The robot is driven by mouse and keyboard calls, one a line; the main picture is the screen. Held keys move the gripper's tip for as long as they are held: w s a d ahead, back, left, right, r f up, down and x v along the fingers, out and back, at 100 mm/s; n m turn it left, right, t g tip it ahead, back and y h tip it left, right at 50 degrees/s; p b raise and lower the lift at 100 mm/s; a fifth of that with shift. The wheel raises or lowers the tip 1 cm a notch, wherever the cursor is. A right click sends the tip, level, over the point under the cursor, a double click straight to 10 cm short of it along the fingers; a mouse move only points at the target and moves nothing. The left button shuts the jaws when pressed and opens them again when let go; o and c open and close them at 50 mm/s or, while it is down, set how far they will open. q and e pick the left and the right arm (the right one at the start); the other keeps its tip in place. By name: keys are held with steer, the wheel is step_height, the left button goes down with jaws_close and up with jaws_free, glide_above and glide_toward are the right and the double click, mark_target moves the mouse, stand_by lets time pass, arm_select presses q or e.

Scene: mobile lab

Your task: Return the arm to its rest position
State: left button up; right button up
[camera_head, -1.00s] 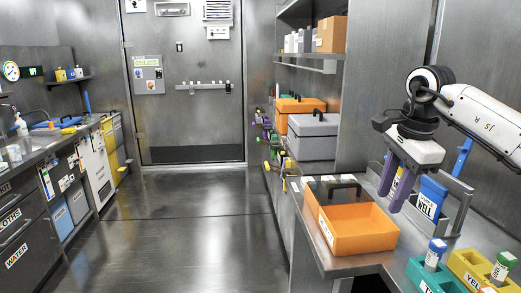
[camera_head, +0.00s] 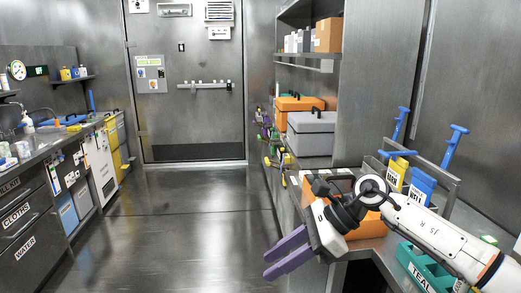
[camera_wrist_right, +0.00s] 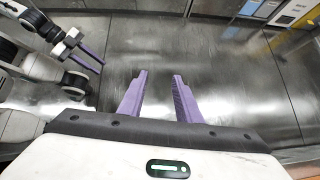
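My right arm (camera_head: 425,228) reaches in from the lower right of the head view. My right gripper (camera_head: 268,264) points left and slightly down over the aisle, beside the counter's front edge. In the right wrist view its two purple fingers (camera_wrist_right: 158,78) stand apart with only floor between them, so it is open and empty. My left gripper (camera_wrist_right: 100,67) shows at the upper left of the right wrist view, its two purple fingers apart and nothing between them. It is outside the head view.
The orange bin (camera_head: 372,228) on the right counter is partly hidden behind my right arm. A teal rack (camera_head: 424,268) sits close under the forearm. Blue-handled tools stand in labelled holders (camera_head: 421,186) behind. The aisle floor (camera_head: 190,220) is clear.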

steer(key=s+a+m+t+y, duration=0.4)
steer(key=s+a+m+y, duration=0.2)
steer(key=a+m+y, duration=0.5)
steer(key=s+d+f+m+t+h, duration=0.1)
steer(key=d+f+m+t+h, duration=0.55)
steer(key=m, duration=0.75)
steer(key=s+d+f+m+t+h, duration=0.1)
steer(key=d+f+m+t+h, duration=0.5)
steer(key=m, duration=0.9)
steer(key=s+d+f+m+g+h, duration=0.2)
steer(key=s+d+f+m+g, duration=0.2)
steer(key=s+f, duration=0.5)
steer(key=s+d+f+m+g+h, duration=0.3)
steer(key=s+d+f+m, duration=0.4)
steer(key=s+f, duration=0.3)
steer(key=shift+m+g, duration=0.3)
steer(key=shift+g, duration=0.15)
